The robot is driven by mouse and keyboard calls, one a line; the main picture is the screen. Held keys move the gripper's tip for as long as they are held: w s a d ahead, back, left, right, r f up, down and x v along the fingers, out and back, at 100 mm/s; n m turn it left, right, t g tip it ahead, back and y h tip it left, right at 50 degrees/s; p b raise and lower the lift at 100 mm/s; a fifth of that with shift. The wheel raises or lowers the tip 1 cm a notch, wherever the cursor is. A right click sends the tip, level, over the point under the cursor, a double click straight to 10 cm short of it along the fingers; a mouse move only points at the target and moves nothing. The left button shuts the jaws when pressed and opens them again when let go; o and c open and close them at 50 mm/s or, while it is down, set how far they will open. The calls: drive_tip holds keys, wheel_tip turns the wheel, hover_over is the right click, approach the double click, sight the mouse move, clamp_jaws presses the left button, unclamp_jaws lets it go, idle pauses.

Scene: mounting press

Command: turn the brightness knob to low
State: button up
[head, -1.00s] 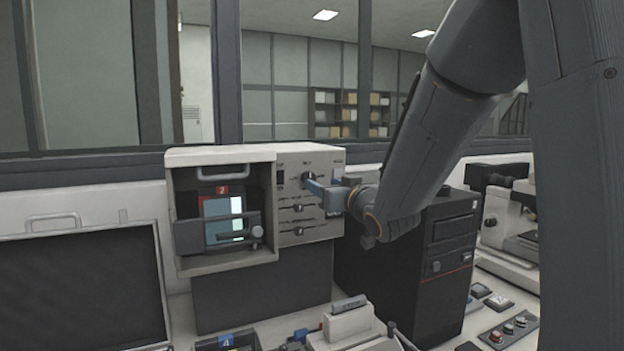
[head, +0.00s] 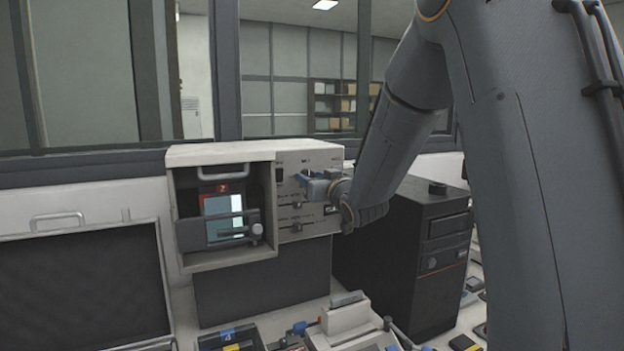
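The light grey control panel (head: 310,158) is the right part of the boxed unit. Its labels are too small to read, so I cannot tell which control is marked brightness. A dark knob at the panel's top is now mostly or wholly hidden behind my gripper (head: 303,180). Two smaller dark controls sit lower, an upper one (head: 296,205) and a lower one (head: 296,226). My gripper is at the panel face, its blue-grey fingers pointing left over the top knob's place. Whether the fingers touch or grip the knob is hidden.
Left of the panel is a recess with a lit screen (head: 222,206) and a grey bar across it. A black computer tower (head: 405,260) stands close below and right of my arm. A dark monitor (head: 80,295) is at left. Small equipment (head: 345,320) crowds the bench in front.

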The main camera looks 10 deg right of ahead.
drive_tip(key=c, duration=0.7)
drive_tip(key=shift+c, duration=0.2)
drive_tip(key=shift+b, duration=0.4)
drive_tip(key=n+b, duration=1.5)
drive_tip(key=b, duration=0.4)
drive_tip(key=shift+f+n, duration=0.1)
drive_tip(key=shift+n, duration=0.3)
drive_tip(key=o, duration=1)
